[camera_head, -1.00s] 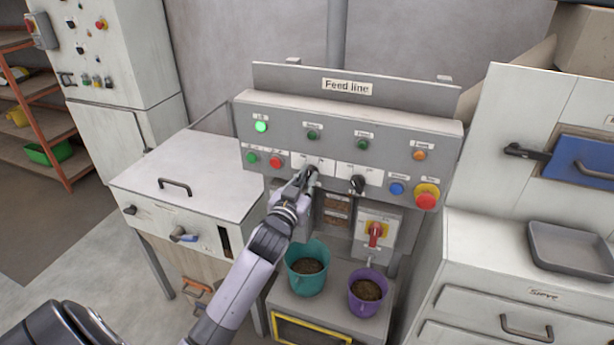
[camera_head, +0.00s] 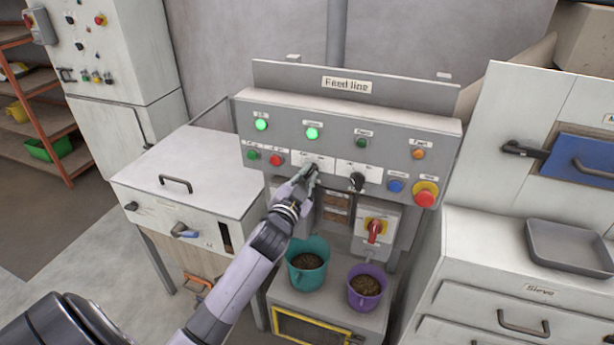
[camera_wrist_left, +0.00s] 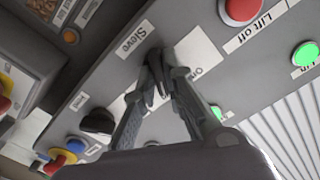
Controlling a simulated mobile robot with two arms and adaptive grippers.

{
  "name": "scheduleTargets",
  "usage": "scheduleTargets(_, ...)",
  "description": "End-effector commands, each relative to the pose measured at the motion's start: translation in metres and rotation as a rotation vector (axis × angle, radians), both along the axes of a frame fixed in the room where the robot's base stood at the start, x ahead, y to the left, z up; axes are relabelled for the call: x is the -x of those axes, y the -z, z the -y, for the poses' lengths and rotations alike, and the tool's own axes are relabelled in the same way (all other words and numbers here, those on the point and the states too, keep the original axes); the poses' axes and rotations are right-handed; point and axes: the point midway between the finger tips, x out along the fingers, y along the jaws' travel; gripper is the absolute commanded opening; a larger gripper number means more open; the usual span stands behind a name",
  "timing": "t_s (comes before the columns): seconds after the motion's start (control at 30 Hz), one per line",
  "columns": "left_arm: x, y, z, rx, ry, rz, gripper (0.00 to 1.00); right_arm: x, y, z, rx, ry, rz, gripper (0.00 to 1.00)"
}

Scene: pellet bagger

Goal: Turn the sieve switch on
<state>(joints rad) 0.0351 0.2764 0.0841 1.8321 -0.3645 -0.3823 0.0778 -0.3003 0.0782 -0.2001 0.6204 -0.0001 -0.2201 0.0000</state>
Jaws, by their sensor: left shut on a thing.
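The sieve switch (camera_wrist_left: 157,55) is a dark rotary knob on a white plate marked "Sieve" and "On" in the left wrist view. In the head view its white plate (camera_head: 326,161) shows on the grey Feed line panel. My left gripper (camera_head: 313,172) is at the knob, and the left wrist view shows its fingers (camera_wrist_left: 160,82) closed on it. The fingers hide much of the knob. The second green lamp (camera_head: 312,133), above the switch, is lit. My right gripper is not in view.
A second dark knob (camera_head: 356,181) is just right of the sieve switch. A blue button (camera_head: 395,186) and a red stop button (camera_head: 425,194) sit further right. A teal bucket (camera_head: 307,275) and a purple bucket (camera_head: 366,290) stand below the panel.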

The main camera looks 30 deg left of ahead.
Motion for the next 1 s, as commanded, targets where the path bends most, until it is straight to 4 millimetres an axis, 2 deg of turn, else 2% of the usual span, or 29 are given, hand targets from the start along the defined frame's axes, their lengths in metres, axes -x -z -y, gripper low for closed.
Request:
scheduleTargets(0.27,0.000,0.000,0.000,-0.005,0.000,0.000,0.00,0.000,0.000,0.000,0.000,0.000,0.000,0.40)
scheduleTargets(0.3,0.000,0.000,0.000,-0.005,0.000,0.000,0.13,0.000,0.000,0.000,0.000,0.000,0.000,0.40)
scheduleTargets(0.57,0.000,0.000,0.000,-0.003,0.001,0.000,0.30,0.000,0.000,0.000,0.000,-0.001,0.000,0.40)
scheduleTargets(0.87,0.001,0.000,0.000,-0.002,0.000,0.000,0.31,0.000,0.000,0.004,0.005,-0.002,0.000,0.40)
scheduleTargets(1.0,0.012,0.001,0.003,-0.001,0.001,-0.001,0.31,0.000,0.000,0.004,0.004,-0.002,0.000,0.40)
